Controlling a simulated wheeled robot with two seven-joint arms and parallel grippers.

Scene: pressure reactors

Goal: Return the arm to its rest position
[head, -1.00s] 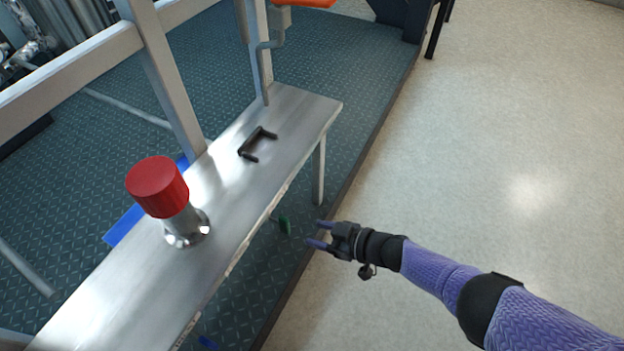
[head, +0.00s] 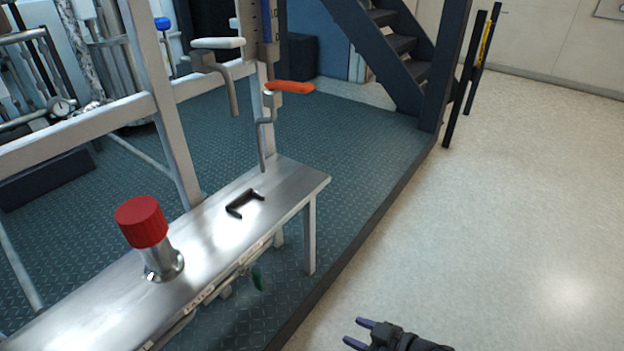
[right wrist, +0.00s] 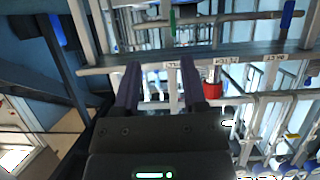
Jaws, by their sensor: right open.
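My right gripper (head: 358,334) is at the bottom edge of the head view, right of the steel bench and over the pale floor. Its two purple fingers are apart, with nothing between them. In the right wrist view the gripper (right wrist: 161,85) also shows open and empty, pointing toward the bench frame and pipes. Most of my right arm is out of the head view. My left gripper is not in view.
The steel bench (head: 100,312) carries a red-capped fitting (head: 142,222) and a black handle (head: 243,203). Dark stairs (head: 392,45) stand behind. The pale floor (head: 500,220) at right is clear.

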